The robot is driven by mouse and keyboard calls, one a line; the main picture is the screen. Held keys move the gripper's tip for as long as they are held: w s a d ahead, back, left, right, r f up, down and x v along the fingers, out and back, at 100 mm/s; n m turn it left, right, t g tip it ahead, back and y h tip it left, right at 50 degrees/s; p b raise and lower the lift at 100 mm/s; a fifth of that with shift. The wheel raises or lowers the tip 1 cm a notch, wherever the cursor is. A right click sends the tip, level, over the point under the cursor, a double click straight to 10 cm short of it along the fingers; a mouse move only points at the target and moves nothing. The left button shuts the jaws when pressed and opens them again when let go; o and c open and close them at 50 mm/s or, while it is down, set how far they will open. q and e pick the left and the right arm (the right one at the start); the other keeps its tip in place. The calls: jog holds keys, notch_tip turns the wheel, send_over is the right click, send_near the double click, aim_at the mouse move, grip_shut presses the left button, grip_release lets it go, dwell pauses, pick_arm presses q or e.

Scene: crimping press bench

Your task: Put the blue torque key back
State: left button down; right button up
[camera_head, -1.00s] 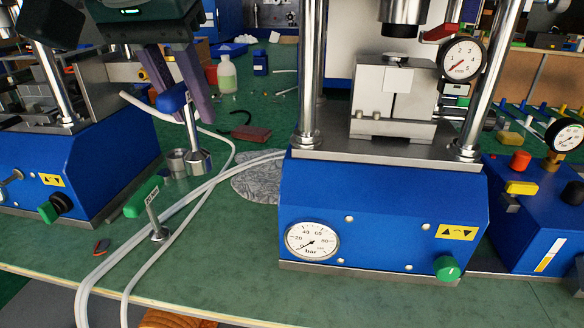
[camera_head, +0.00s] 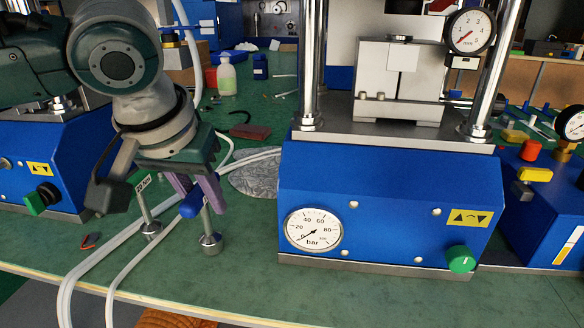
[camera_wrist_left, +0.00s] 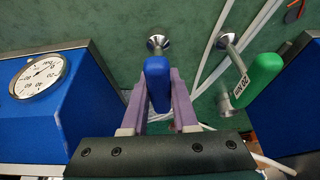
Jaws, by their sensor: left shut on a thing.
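My left gripper (camera_head: 196,192) is shut on the blue handle of the blue torque key (camera_head: 188,209). The key is roughly upright, with its metal shaft and round foot pointing down to the bench; I cannot tell whether the foot touches it. In the left wrist view the blue handle (camera_wrist_left: 157,82) sits between the purple fingers. The green key (camera_head: 143,185), labelled 20 Nm, stands close to the left, partly behind my gripper; it also shows in the left wrist view (camera_wrist_left: 262,76). A small metal piece (camera_wrist_left: 226,104) shows beside the green key there. My right gripper is not in view.
A blue press with a bar gauge (camera_head: 314,229) stands just right of the key. White hoses (camera_head: 98,262) run over the green bench beside the keys. Another blue press (camera_head: 62,150) is at left. A grey round mat (camera_head: 254,177) lies behind.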

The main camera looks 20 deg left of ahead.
pick_arm(q)
jog(key=c, duration=0.7)
grip_release()
jog(key=shift+f, duration=0.1)
